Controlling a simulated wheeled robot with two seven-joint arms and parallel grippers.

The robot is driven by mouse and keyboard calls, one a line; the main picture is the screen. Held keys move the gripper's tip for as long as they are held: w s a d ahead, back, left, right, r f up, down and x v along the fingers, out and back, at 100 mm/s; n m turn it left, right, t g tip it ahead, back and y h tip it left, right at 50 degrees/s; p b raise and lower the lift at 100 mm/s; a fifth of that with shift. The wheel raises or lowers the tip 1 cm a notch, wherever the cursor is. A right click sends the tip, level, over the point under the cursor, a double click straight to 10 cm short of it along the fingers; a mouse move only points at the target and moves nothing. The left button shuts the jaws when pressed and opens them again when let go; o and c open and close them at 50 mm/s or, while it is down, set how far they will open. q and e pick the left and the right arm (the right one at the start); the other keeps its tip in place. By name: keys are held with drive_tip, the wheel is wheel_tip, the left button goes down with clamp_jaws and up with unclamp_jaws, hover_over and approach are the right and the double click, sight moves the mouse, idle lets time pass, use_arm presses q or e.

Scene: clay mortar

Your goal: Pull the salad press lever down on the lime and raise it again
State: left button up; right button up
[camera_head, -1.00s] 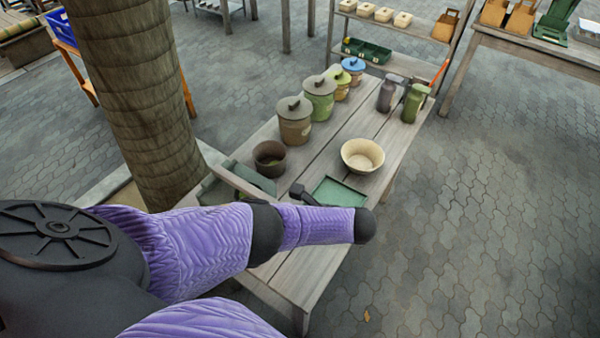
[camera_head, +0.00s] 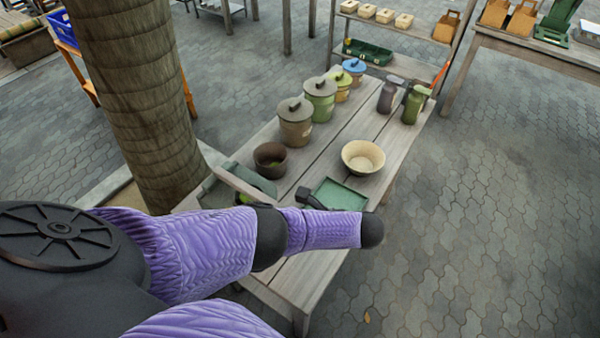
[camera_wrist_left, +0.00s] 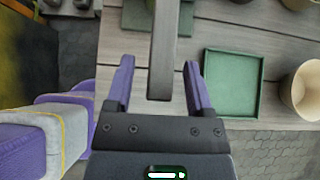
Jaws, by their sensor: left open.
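The green salad press (camera_head: 210,194) stands at the near left of the table, and its grey-brown lever (camera_head: 236,182) slopes over it. A small green round shape (camera_head: 243,198), likely the lime, shows under the lever, partly hidden. In the left wrist view the lever (camera_wrist_left: 163,45) comes down between the two purple fingers of my left gripper (camera_wrist_left: 159,64). The fingers are open, with gaps on both sides of the lever. Part of the green press (camera_wrist_left: 140,18) shows at the top of that view. My right gripper is not in view.
A green tray (camera_head: 338,195) and a cream bowl (camera_head: 362,158) lie right of the press. A dark brown bowl (camera_head: 270,160) stands behind it. Lidded pots (camera_head: 296,125) and two dispensers (camera_head: 413,104) stand farther back. A tree trunk (camera_head: 135,105) rises at the left.

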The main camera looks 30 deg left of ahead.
use_arm(q)
drive_tip(key=p+v, duration=0.1)
drive_tip(key=v, duration=0.7)
drive_tip(key=shift+d+r+p, duration=0.2)
drive_tip(key=shift+d+p, duration=0.05)
drive_tip(key=shift+p, duration=0.05)
